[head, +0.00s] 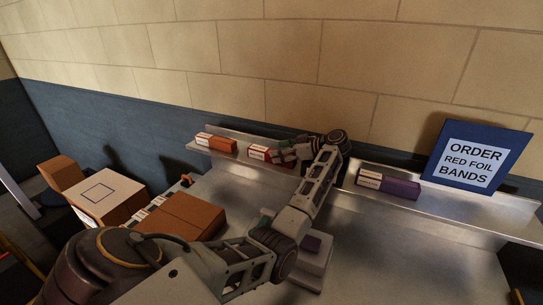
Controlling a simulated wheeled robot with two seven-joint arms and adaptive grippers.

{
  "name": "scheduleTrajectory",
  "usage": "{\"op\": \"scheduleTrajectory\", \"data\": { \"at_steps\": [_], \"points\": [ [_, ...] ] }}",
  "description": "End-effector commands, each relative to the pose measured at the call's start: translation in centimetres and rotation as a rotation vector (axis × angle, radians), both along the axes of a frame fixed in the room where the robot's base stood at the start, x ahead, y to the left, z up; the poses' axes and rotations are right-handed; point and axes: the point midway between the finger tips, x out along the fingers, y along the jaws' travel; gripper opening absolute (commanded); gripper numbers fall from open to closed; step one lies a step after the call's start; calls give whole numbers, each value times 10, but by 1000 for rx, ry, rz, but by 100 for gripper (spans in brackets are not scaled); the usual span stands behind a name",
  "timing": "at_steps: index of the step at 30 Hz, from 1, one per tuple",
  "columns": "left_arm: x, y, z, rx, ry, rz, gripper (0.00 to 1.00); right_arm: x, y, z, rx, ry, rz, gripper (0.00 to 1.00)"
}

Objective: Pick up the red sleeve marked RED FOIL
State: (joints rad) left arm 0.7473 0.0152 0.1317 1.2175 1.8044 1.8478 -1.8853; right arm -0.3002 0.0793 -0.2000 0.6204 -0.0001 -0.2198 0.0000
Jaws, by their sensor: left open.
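A small box-shaped sleeve with a white label and a red part (258,153) lies on the metal shelf along the wall. Its label is too small to read. My left gripper (285,153) is at the right end of this sleeve, with its arm reaching in from the lower left. The gripper is open, and its fingers cover part of the sleeve's right side. I cannot tell whether they touch it or sit around it. My right gripper is not in view.
On the same shelf (460,214) lie an orange sleeve (223,145) to the left and a purple sleeve (401,187) to the right. A blue sign (475,156) reads "ORDER RED FOIL BANDS". Brown boxes (181,214) and a white-topped box (108,195) stand at the left.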

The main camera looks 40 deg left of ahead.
Motion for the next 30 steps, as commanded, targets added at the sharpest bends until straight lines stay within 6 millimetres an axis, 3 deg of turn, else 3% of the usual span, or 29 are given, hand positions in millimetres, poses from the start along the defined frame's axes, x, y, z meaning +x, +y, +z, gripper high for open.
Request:
{"op": "scheduleTrajectory", "data": {
  "at_steps": [6, 20, 30],
  "points": [
    [-4, 12, -5, 0, -1, 0, 64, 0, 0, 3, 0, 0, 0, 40],
    [-4, 13, -6, -1, 0, 0, 64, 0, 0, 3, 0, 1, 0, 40],
    [-4, 13, -6, -1, 0, 0, 23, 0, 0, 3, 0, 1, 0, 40]
  ]
}}
